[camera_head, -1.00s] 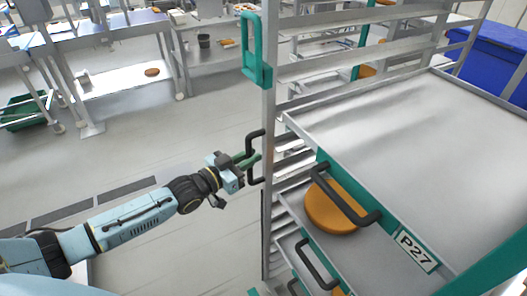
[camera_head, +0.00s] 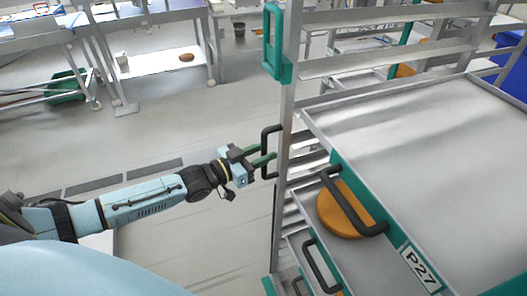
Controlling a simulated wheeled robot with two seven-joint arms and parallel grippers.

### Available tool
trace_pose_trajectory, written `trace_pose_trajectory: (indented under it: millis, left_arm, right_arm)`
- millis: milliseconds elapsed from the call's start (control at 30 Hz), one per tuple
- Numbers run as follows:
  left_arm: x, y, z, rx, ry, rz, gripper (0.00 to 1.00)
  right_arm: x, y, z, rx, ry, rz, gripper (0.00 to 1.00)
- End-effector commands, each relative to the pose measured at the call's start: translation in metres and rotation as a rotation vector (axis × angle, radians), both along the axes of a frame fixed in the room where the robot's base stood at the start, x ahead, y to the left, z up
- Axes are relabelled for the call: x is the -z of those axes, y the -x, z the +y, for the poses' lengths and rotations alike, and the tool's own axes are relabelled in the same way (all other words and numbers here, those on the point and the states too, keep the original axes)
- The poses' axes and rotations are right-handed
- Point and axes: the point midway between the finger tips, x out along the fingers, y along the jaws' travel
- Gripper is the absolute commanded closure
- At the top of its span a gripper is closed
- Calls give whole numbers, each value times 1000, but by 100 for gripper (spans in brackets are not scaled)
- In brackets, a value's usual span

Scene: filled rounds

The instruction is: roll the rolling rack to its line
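The rolling rack (camera_head: 286,150) stands close on the right, a tall metal frame with teal fittings and sliding trays. An orange round (camera_head: 345,208) lies on the tray below, partly behind a black handle. My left gripper (camera_head: 264,159) is at the black side handle (camera_head: 266,140) on the rack's left post, its green fingers reaching into the handle. I cannot tell whether the fingers are closed on it. My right gripper is out of view. No floor line for the rack is identifiable.
Steel tables (camera_head: 165,62) stand at the back left, with a green crate (camera_head: 66,86) under one. A blue bin (camera_head: 513,68) is at the far right. Dark floor grates (camera_head: 125,176) lie behind my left arm. The floor between is clear.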

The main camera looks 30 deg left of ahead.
Motion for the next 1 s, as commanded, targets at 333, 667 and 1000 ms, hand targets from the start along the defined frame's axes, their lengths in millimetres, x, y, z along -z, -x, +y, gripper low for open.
trace_pose_trajectory:
  millis: [333,667,1000]
  left_arm:
    - [-1,1,1,0,0,-3,66]
    - [1,40,20,0,-1,0,66]
    - [0,89,45,0,0,1,66]
  right_arm:
    - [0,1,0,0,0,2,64]
    - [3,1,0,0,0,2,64]
    - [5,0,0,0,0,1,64]
